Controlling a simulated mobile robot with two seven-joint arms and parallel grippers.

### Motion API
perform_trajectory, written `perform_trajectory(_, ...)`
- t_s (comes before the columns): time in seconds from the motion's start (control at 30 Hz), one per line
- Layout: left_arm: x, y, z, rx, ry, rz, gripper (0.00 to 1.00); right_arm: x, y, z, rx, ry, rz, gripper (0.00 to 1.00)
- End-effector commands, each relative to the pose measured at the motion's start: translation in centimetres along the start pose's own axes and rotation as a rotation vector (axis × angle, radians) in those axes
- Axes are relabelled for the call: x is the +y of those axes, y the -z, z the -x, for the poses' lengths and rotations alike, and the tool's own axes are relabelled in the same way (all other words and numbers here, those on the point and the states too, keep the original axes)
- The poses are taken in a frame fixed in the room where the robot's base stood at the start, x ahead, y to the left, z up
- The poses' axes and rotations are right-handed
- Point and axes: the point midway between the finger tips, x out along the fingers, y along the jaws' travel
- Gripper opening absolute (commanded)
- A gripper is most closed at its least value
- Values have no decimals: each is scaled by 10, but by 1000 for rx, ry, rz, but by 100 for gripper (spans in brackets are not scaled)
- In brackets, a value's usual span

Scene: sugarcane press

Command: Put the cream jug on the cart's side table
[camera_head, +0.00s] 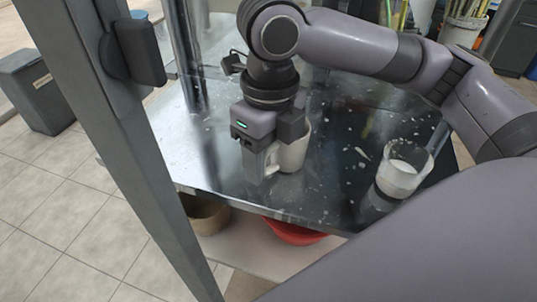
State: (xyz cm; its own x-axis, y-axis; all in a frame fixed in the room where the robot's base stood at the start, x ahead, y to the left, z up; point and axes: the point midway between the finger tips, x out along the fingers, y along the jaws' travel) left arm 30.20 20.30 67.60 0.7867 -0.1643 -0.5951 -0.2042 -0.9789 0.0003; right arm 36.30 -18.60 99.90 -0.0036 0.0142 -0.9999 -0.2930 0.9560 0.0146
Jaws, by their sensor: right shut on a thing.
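The cream jug (296,152) is a pale, upright vessel on or just above the dark metal side table (330,185) of the cart. I cannot tell whether its base touches the surface. My right gripper (264,168) reaches down from above, shut on the jug at its left side, where the handle seems to be. The gripper hides the jug's upper left part. My left gripper is not in view.
A glass with white contents (402,170) stands to the right on the table. A grey post (120,140) rises at left. A red bowl (295,231) and a brown container (207,214) sit below. A grey bin (38,92) stands on the tiled floor.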

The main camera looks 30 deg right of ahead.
Motion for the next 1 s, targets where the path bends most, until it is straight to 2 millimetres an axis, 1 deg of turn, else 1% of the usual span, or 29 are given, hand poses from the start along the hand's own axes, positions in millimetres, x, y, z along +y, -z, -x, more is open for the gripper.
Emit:
perform_trajectory(0.17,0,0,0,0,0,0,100,0,0,1,-1,0,1,5)
perform_trajectory(0.3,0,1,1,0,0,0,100,0,0,-2,0,-1,1,5)
perform_trajectory(0.33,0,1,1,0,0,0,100,0,0,-2,1,0,1,64)
perform_trajectory(0.37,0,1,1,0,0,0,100,0,0,-2,0,0,1,73)
perform_trajectory(0.4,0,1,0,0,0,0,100,0,0,-2,0,0,1,79)
perform_trajectory(0.67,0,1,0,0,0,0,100,0,0,-2,0,0,1,79)
perform_trajectory(0.77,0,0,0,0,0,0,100,0,0,1,-2,0,1,79)
perform_trajectory(0.87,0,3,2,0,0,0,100,1,-1,16,-4,-1,1,79)
perform_trajectory(1.0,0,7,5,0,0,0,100,1,-1,46,-5,-2,1,79)
